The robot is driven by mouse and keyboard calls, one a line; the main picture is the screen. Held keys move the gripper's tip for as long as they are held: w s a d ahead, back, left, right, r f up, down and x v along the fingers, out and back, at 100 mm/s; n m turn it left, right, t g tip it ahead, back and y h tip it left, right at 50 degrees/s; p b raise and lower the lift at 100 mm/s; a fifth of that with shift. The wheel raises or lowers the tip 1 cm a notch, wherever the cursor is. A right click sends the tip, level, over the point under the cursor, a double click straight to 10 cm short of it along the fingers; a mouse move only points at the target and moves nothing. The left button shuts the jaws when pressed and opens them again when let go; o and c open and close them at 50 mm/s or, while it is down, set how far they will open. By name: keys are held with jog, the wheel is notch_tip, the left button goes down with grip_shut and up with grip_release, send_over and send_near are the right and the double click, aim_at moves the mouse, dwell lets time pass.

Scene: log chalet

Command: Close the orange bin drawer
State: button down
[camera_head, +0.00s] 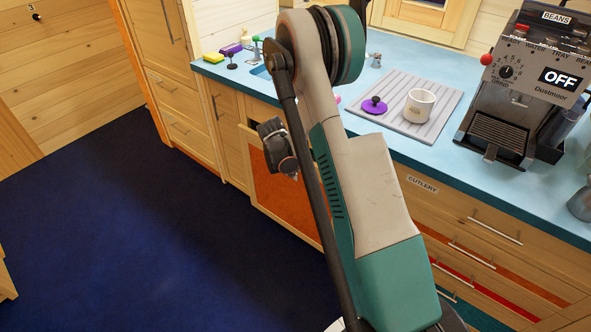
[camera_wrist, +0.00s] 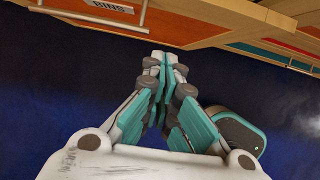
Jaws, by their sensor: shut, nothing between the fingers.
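The orange bin drawer (camera_head: 283,200) is in the lower cabinet under the blue counter, left of my arm in the head view. Its wooden-framed front has an orange panel, and my arm hides part of it. A dark gap shows at its upper left. In the wrist view, a BINS label (camera_wrist: 110,5) and a pale handle bar lie along the top edge. My gripper (camera_wrist: 164,60) is shut and empty, its fingertips pointing towards the cabinet front. In the head view, my wrist is in front of the panel; I cannot tell whether it touches.
A cutlery drawer (camera_head: 480,222) and other drawers with handles are to the right. The counter (camera_head: 430,155) holds a ridged tray (camera_head: 440,102), a white mug (camera_head: 419,106) and a grinder (camera_head: 520,90). The dark blue floor (camera_head: 130,240) is clear on the left.

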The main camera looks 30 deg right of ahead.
jog(key=shift+w+d+f+b, duration=0.4)
jog(key=shift+d+f+b, duration=0.3)
jog(key=shift+d+f, duration=0.45)
jog(key=shift+w+d+f+b, duration=0.4)
jog(key=shift+d+f+b, duration=0.3)
jog(key=shift+d+f, duration=0.45)
jog(key=shift+w+d+f+b, duration=0.4)
jog(key=shift+d+f+b, duration=0.45)
jog(key=shift+f, duration=0.45)
jog(key=shift+d, duration=0.1)
jog(key=shift+d, duration=0.1)
